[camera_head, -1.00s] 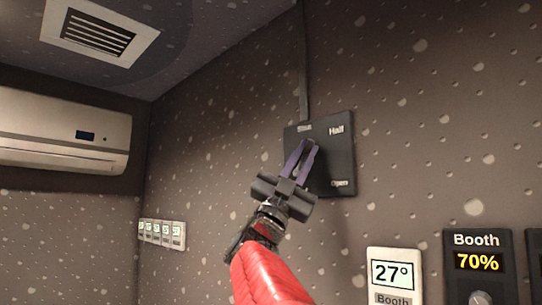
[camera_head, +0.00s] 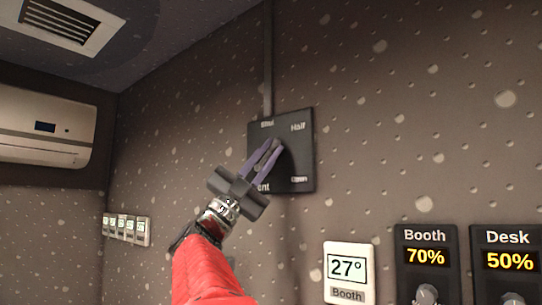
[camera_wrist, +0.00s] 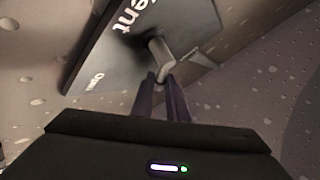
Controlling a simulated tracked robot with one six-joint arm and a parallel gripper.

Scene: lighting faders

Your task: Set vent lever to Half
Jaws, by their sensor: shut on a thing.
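The vent panel (camera_head: 301,155) is a dark square plate on the wall, with labels at its top left, "Half" at top right, "Open" at bottom right and "Vent" at bottom left. My gripper (camera_head: 274,147) is in front of the plate, with its purple fingers shut on the vent lever. The lever (camera_wrist: 158,52) is a grey bent handle in the wrist view; its end is between the fingertips (camera_wrist: 164,82). In the head view the fingers mostly hide the lever, so I cannot tell exactly which label it points to.
A conduit (camera_head: 268,60) runs up the wall from the plate. Below right are a thermostat (camera_head: 347,270) reading 27°, a Booth dial panel (camera_head: 425,257) at 70% and a Desk dial panel (camera_head: 507,260) at 50%. An air conditioner (camera_head: 45,128) hangs at left.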

